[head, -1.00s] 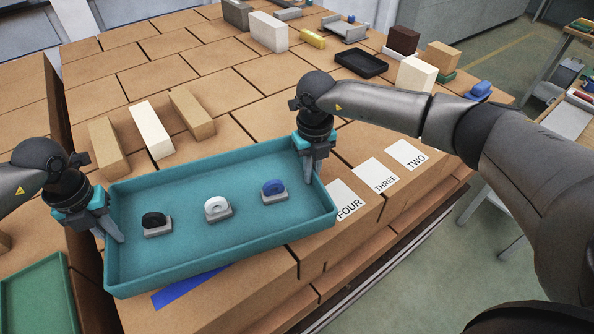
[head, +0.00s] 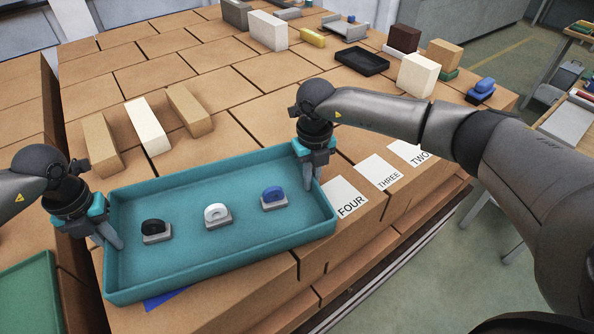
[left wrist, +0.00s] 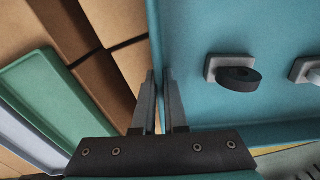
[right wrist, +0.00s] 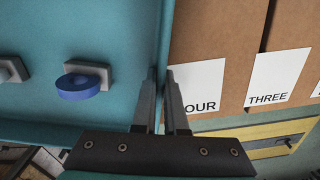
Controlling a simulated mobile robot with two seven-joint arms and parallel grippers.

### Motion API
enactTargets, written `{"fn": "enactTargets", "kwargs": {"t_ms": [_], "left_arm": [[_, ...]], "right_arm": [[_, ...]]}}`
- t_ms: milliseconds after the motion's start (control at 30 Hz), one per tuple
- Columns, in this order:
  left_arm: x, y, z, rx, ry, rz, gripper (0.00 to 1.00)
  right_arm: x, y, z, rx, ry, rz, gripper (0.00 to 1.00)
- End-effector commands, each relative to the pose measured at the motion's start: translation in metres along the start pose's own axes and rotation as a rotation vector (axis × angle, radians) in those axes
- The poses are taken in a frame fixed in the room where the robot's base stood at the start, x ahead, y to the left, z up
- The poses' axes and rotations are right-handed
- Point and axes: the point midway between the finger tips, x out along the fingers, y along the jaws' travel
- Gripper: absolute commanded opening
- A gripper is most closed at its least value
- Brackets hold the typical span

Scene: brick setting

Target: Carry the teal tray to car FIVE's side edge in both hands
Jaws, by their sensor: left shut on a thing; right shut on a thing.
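The teal tray (head: 240,246) is held over the front of the brick stack in the head view. It carries a black ring piece (head: 155,228), a white ring piece (head: 216,214) and a blue ring piece (head: 273,197), each on a grey base. My left gripper (head: 112,244) is shut on the tray's left wall; the left wrist view shows the wall between its fingers (left wrist: 160,95). My right gripper (head: 309,180) is shut on the right wall, also seen in the right wrist view (right wrist: 165,95). No label FIVE is readable; part of a blue strip (head: 165,298) shows under the tray's front edge.
Labels FOUR (head: 345,198), THREE (head: 379,172) and TWO (head: 409,152) lie along the bricks' right edge. A black tray (head: 362,62) and more blocks sit further back. A green tray (head: 30,292) is at lower left.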

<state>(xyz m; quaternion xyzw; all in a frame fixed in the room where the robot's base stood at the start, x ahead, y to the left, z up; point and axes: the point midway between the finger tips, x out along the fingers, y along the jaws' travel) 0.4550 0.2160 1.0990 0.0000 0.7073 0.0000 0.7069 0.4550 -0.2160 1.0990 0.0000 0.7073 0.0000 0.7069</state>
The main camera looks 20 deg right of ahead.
Motion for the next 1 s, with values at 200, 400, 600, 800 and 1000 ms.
{"fn": "enactTargets", "kwargs": {"t_ms": [200, 400, 600, 800, 1000], "left_arm": [[0.009, 0.000, 0.000, 0.000, 0.000, 0.000, 0.12], [0.008, 0.000, 0.000, 0.000, 0.000, 0.000, 0.35], [0.008, 0.000, 0.000, 0.000, 0.000, 0.000, 0.40], [0.000, 0.000, 0.001, 0.001, -0.002, 0.000, 0.40], [-0.036, 0.000, 0.001, 0.000, -0.005, -0.001, 0.40]], "right_arm": [[0.009, 0.000, 0.000, 0.000, 0.000, 0.000, 0.12], [0.008, 0.000, 0.000, 0.000, 0.000, 0.000, 0.35], [0.008, 0.000, 0.000, 0.000, 0.000, 0.000, 0.40], [0.008, 0.000, 0.000, 0.000, 0.000, 0.000, 0.40], [0.008, 0.000, 0.000, 0.000, 0.000, 0.000, 0.40]]}}
